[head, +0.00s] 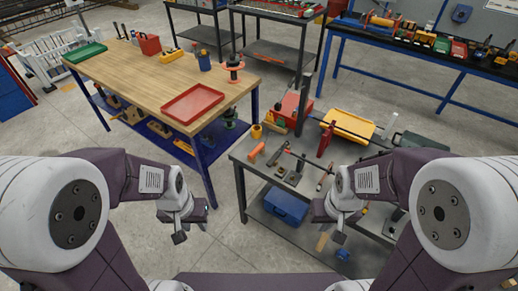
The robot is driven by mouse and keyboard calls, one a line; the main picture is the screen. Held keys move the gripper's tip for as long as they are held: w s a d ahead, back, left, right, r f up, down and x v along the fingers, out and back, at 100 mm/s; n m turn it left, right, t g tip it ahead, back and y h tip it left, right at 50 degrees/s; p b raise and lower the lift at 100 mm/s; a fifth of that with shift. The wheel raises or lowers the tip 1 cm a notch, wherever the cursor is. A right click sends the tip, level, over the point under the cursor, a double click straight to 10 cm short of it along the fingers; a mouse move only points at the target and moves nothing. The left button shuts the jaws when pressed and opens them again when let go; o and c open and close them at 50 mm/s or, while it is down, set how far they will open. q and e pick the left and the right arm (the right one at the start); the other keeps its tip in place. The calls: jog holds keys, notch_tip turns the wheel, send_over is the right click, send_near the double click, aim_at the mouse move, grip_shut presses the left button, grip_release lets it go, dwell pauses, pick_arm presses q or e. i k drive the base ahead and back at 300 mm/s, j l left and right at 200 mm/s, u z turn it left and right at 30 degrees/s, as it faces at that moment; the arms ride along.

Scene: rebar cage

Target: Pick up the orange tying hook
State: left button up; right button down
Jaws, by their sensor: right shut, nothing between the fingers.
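A small orange tool (256,153) lies near the left edge of the grey workbench (249,176). Beside it is a dark tool with an orange-red part (277,153). Both are small, and I cannot tell surely which is the tying hook. My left gripper (190,235) hangs over the floor left of the grey workbench, apart from these tools; its finger gap is unclear. My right gripper (329,230) is shut and empty, nearer to me than the tools, in front of the workbench.
The grey workbench also holds a red toolbox (291,109), a yellow tray (347,125) and several loose tools. A blue bin (286,207) is on its lower shelf. A wooden table (133,77) with a red tray (192,103) stands left. Floor between them is clear.

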aim_at(251, 154)
jog(key=i+j+z, duration=0.25)
jog(key=z, duration=0.2)
jog(key=i+j+z, duration=0.2)
jog(key=j+z, duration=0.25)
jog(key=i+j+z, duration=0.1)
jog(key=j+z, duration=1.2)
jog(key=i, duration=0.05)
